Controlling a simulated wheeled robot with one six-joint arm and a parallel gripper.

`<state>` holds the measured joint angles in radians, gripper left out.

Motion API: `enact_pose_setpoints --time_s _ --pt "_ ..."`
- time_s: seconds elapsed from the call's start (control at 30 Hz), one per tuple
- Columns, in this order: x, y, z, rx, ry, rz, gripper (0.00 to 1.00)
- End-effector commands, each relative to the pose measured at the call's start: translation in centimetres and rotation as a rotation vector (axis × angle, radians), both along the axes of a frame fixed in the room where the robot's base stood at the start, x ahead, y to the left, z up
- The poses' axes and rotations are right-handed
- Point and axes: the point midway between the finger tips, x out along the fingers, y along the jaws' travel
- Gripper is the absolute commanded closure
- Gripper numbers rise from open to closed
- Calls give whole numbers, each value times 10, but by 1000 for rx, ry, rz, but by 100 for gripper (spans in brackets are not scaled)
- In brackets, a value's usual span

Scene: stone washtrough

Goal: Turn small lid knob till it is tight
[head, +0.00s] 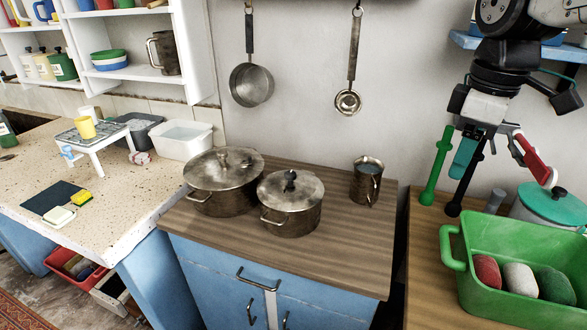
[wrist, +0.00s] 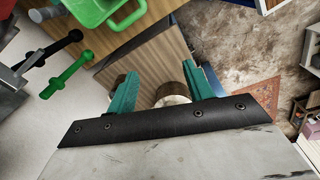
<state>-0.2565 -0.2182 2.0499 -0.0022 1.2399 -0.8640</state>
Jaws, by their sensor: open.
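A small metal pot (head: 291,215) stands on the wooden counter, its lid (head: 272,187) on top. The small lid knob (head: 290,180) is dark and sticks up from the lid's middle; whether it sits tight I cannot tell. A larger lidded pot (head: 220,193) stands just behind and left. My gripper (head: 466,155) is far to the right of the pots and above the counter level, near the wall. In the wrist view my gripper (wrist: 160,75) has its two teal fingers wide apart and empty. A round metal thing shows beyond them, partly hidden. I cannot make out the small knob there.
A metal mug (head: 366,182) stands at the counter's back right. A green basin (head: 520,265) with several rounded things sits on the right-hand counter. Green and black long-handled tools and a red-handled one hang near my gripper. The counter's front right is clear.

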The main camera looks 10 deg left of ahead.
Motion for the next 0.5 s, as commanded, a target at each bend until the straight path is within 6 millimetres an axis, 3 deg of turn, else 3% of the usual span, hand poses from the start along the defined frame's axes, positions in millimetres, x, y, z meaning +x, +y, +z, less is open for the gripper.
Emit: enact_pose_setpoints --time_s 0.03,0.2,0.4,0.5 --pt "26 23 -2 -9 10 136 48" --pt "96 100 -15 -33 21 607 48" --pt "157 204 -56 -55 33 1143 48" --pt "173 250 -80 -61 35 1367 48"
